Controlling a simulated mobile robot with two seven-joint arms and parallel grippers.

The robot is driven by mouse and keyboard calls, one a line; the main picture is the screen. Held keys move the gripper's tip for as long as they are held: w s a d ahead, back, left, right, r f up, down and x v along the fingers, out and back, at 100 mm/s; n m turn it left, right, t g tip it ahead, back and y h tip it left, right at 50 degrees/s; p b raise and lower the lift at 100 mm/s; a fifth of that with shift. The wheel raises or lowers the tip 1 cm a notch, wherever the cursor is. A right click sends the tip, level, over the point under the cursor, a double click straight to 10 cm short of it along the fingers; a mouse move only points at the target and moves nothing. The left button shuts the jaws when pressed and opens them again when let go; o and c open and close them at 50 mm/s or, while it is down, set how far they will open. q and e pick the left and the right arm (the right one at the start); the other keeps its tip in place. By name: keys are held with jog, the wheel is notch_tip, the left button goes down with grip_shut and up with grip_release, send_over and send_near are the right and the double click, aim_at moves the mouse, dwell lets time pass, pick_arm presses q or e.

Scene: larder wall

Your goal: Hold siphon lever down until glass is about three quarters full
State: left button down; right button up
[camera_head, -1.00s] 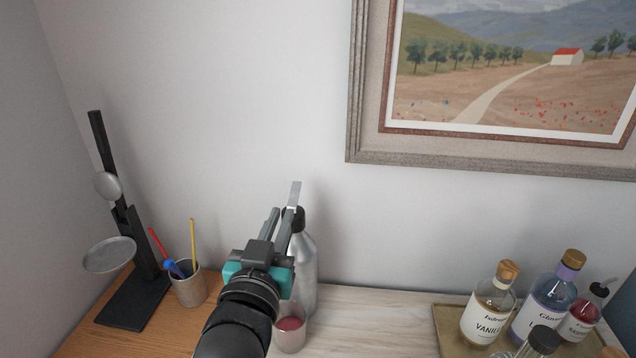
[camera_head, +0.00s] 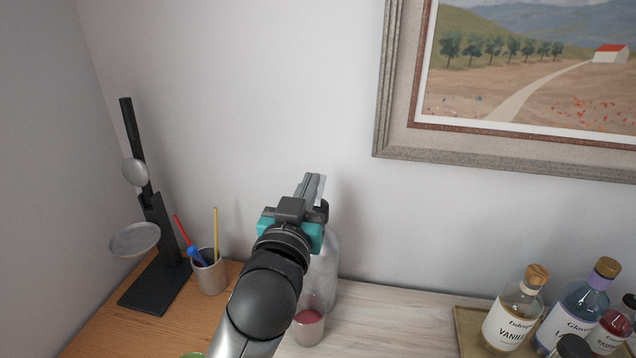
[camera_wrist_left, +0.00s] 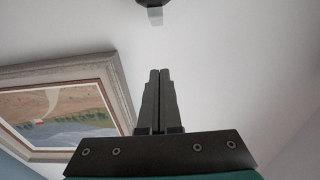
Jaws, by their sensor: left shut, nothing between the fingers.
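The siphon is a silver bottle (camera_head: 327,272) with a dark head, standing against the wall, partly hidden behind my left arm. Its pale metal lever (camera_head: 321,187) sticks up beside my fingers. My left gripper (camera_head: 311,180) is shut and empty, its fingertips at the lever's height. In the left wrist view the shut fingers (camera_wrist_left: 160,76) point toward the siphon head, and the lever tip (camera_wrist_left: 155,16) shows apart from them in the picture. Contact cannot be told from the head view. My right gripper is out of view.
A black stand with metal pans (camera_head: 158,285) and a cup of coloured sticks (camera_head: 210,274) stand left. A tray (camera_head: 467,330) with labelled bottles (camera_head: 513,314) is at right. A framed painting (camera_head: 393,150) hangs above. The pale counter between glass and tray is clear.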

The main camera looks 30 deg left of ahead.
pick_arm(q)
send_over(319, 187)
jog(key=v, duration=0.2)
jog(key=shift+r+p, duration=0.3)
jog(key=f, duration=0.2)
jog(key=shift+w+a+f+b, duration=0.1)
jog(key=shift+w+f+b, duration=0.25)
jog(key=shift+f, duration=0.05)
jog(key=shift+w+f, duration=0.15)
jog(key=shift+f, duration=0.45)
